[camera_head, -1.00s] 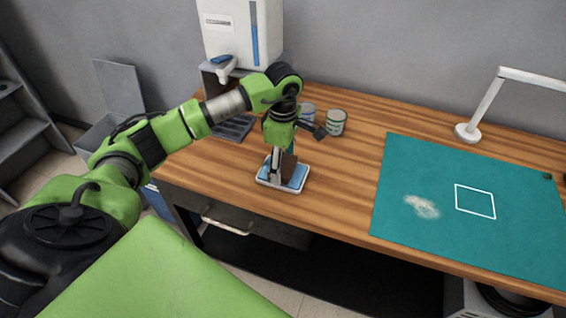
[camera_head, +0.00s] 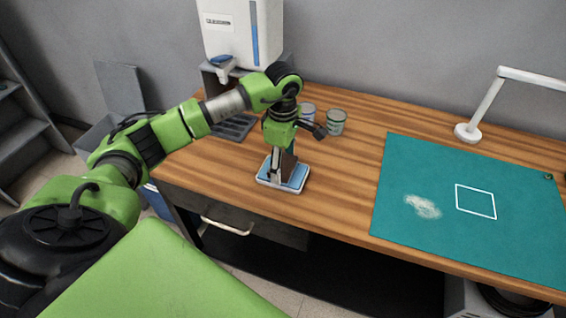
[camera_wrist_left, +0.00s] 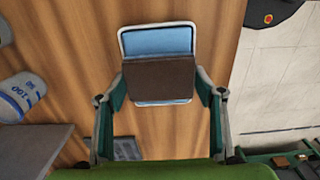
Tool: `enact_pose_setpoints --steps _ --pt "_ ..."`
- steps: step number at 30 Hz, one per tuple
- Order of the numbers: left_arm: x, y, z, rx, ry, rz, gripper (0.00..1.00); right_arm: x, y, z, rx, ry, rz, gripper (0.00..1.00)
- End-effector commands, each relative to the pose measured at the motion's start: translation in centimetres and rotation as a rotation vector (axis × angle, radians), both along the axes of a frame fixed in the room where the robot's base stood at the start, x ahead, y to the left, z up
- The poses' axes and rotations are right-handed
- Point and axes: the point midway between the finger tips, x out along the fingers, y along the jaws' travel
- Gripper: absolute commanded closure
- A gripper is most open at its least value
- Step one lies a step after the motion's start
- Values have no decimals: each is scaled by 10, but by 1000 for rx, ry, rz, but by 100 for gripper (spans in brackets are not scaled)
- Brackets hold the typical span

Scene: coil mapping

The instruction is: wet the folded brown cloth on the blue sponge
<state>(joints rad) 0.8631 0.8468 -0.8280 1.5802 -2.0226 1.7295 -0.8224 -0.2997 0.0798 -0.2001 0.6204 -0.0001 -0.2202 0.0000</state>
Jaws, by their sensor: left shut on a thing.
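The blue sponge (camera_head: 296,180) lies in a shallow white tray (camera_head: 262,183) on the wooden table, near its front left part. My left gripper (camera_head: 281,168) points down over the tray and is shut on the folded brown cloth (camera_head: 287,166). In the left wrist view the cloth (camera_wrist_left: 158,79) sits between the two fingers (camera_wrist_left: 160,92) and covers the nearer part of the sponge (camera_wrist_left: 158,41). The cloth is at the sponge; I cannot tell how firmly it touches. My right gripper is not in view.
Two cans (camera_head: 336,122) stand behind the gripper, and a white water dispenser (camera_head: 240,35) stands at the back left. A green mat (camera_head: 420,170) with a pale powdery patch (camera_head: 423,206) and a white square outline lies right. A lamp (camera_head: 467,132) stands behind it. Wood between tray and mat is clear.

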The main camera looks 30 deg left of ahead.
Motion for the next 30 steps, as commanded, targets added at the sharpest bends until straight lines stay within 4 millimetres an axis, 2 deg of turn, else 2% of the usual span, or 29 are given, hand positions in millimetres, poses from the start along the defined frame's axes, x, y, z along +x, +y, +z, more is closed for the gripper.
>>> enact_pose_setpoints --steps 8,30 --pt "-1 0 5 0 4 -1 55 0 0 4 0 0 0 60" --pt "0 0 66 1 1 0 55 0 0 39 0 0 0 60"
